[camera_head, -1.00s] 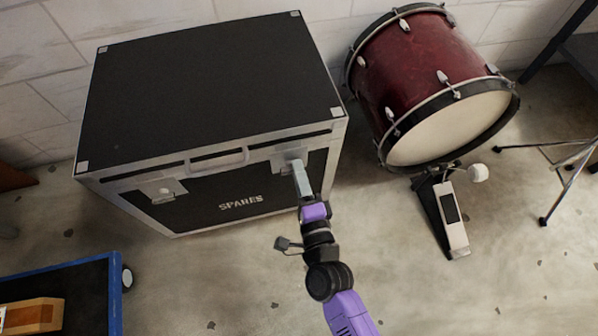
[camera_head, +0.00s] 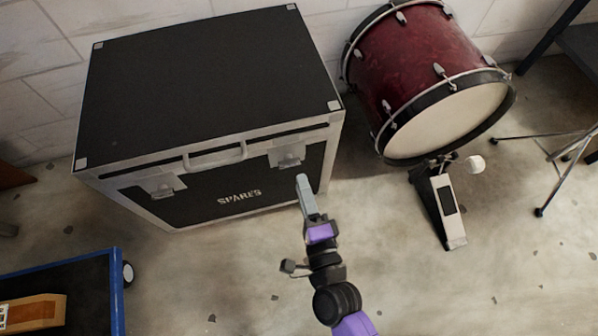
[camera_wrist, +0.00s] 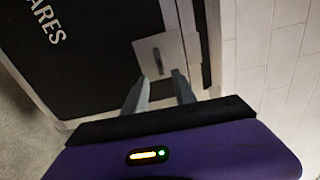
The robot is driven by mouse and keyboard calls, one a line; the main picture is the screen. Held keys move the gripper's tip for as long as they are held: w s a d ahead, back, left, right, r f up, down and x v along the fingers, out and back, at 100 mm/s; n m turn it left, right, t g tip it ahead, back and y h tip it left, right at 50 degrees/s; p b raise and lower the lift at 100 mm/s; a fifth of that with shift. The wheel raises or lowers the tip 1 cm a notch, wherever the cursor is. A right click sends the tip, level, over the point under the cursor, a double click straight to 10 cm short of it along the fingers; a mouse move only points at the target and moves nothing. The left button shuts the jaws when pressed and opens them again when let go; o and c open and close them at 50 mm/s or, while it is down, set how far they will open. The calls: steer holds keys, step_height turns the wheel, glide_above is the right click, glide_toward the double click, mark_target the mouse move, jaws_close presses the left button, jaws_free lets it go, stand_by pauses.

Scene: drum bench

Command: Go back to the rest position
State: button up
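The black case (camera_head: 200,85) marked SPARES has its lid down. It has a left latch (camera_head: 162,185), a right latch (camera_head: 288,156) and a handle (camera_head: 215,158) on its front. My gripper (camera_head: 302,181) is in front of the case, just below the right latch in the picture, and apart from it. In the wrist view my gripper's fingers (camera_wrist: 159,82) are spread with nothing between them. A latch plate (camera_wrist: 158,55) shows just beyond the fingertips there.
A dark red bass drum (camera_head: 415,75) with a pedal (camera_head: 446,210) stands on the right. A metal stand (camera_head: 560,170) is at the far right. A blue-edged cart (camera_head: 115,290) is at the lower left. Floor around my arm is clear.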

steer(key=shift+v, duration=1)
